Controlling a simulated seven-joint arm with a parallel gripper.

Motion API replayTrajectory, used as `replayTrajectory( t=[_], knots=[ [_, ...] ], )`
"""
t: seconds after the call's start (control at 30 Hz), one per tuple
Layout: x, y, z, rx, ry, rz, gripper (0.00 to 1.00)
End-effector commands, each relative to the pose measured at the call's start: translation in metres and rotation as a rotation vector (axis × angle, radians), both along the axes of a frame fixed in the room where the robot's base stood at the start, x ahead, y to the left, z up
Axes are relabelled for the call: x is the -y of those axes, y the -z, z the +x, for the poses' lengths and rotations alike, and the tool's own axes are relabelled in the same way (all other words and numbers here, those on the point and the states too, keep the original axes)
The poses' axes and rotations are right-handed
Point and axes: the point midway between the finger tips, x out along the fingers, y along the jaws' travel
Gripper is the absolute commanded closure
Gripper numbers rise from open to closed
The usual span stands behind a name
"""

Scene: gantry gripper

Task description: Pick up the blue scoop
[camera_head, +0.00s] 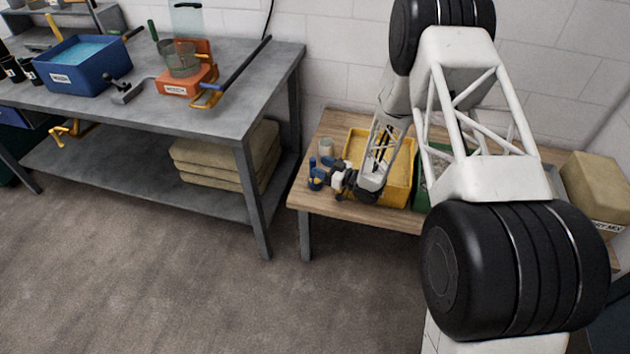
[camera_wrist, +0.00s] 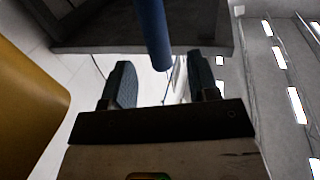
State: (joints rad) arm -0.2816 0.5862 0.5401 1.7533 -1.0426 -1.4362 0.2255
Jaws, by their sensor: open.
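A blue object, which looks like the blue scoop (camera_head: 315,176), shows near the left end of the wooden table, just left of my gripper (camera_head: 326,172). It is small there and partly blurred into the gripper, so its shape is unclear. In the wrist view a blue rod-like handle (camera_wrist: 151,32) comes down from the top edge, its end lying between and just beyond my gripper's two dark fingers (camera_wrist: 162,88). The fingers are apart, with a gap on both sides of the handle. The rest of the scoop is out of the wrist view.
A yellow tray (camera_head: 354,148) lies on the wooden table (camera_head: 330,124) behind my gripper, with a green bin (camera_head: 421,187) beside it. A pale cup (camera_head: 326,147) stands close by. The grey bench (camera_head: 235,60) at left holds a blue bin (camera_head: 82,64) and an orange device (camera_head: 187,80).

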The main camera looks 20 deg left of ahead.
Motion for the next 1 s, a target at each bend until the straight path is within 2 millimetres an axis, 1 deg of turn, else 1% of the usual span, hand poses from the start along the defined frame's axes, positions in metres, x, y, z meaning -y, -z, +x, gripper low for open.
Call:
replayTrajectory(
  t=[0.1,0.4,0.53,0.67,0.9,1.0],
  knots=[
    [-0.006,0.001,0.001,-0.001,-0.001,0.0,0.46],
    [-0.007,0.0,0.001,0.0,0.0,0.0,0.46],
    [-0.011,0.001,0.002,0.0,-0.001,0.0,0.46],
    [-0.021,0.0,0.005,0.0,-0.001,0.001,0.46],
    [-0.047,0.001,0.013,0.001,-0.001,0.0,0.46],
    [-0.054,0.001,0.015,0.001,0.0,0.0,0.46]
  ],
)
